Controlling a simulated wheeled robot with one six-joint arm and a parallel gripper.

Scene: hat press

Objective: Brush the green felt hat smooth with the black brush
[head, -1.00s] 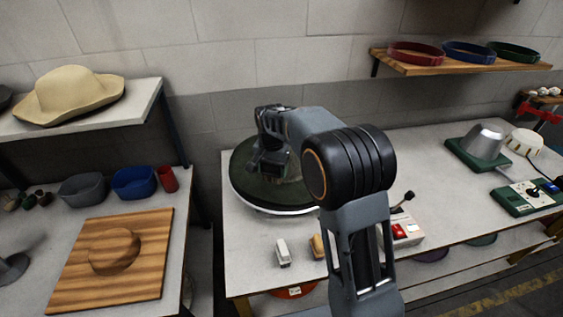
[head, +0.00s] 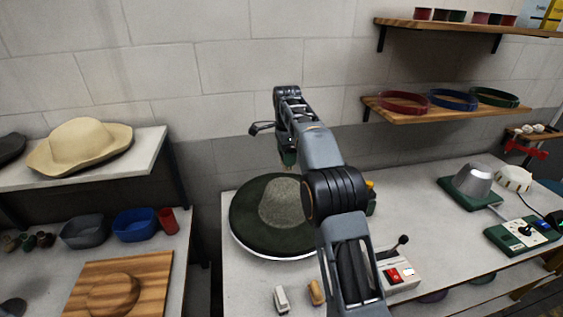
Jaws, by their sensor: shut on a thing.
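The green felt hat (head: 282,204) sits at the back left of the middle table, with a grainy grey-green crown. Its wide dark green brim (head: 250,222) rests on a pale-edged round base; my arm hides part of its right side. My gripper (head: 287,147) is above and behind the crown, apart from it, and looks shut on a small dark piece, the black brush (head: 288,158), mostly hidden by my wrist. The brush's bristles cannot be made out.
A white brush (head: 281,299) and a tan brush (head: 316,292) lie at the table's front. A box with a lever and red switch (head: 402,275) stands right of my arm. The shelf with hat bands (head: 450,108) is at upper right.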

